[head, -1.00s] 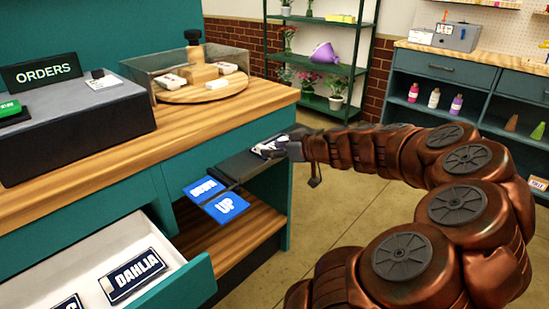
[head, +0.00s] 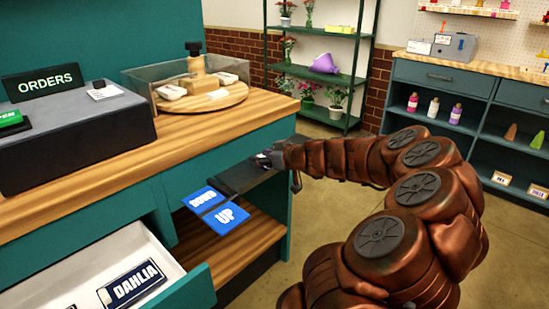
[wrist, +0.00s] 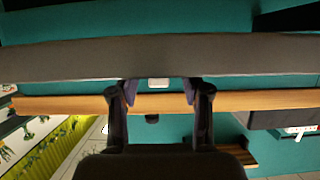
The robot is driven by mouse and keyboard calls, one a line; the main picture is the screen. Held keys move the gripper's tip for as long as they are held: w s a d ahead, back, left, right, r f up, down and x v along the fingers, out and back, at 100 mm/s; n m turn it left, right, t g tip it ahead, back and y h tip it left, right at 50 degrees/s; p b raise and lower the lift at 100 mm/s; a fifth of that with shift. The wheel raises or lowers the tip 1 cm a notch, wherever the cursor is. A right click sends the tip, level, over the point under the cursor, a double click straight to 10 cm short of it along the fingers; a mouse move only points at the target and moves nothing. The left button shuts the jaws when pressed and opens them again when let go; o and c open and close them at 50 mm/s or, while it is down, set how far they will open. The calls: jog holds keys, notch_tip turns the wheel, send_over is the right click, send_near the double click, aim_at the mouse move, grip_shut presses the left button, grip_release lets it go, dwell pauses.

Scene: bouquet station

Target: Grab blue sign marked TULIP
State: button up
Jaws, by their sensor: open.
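I do not see a sign reading TULIP in either view. A dark blue sign reading DAHLIA (head: 132,284) lies in the open white-lined drawer (head: 172,258) at the lower left of the head view. Part of another dark sign (head: 72,306) shows at the bottom edge, its word cut off. My gripper (head: 266,158) is at the right end of the counter, above a dark flat panel (head: 240,180) and away from the drawer. In the wrist view my gripper's two fingers (wrist: 158,96) are spread apart, with nothing seen held between them.
Blue DOWN (head: 203,198) and UP (head: 227,217) plates jut out by the dark panel. Open floor (head: 330,235) lies right of the counter.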

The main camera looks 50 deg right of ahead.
jog(key=shift+w, duration=0.1)
jog(key=shift+c, duration=0.4)
grip_shut()
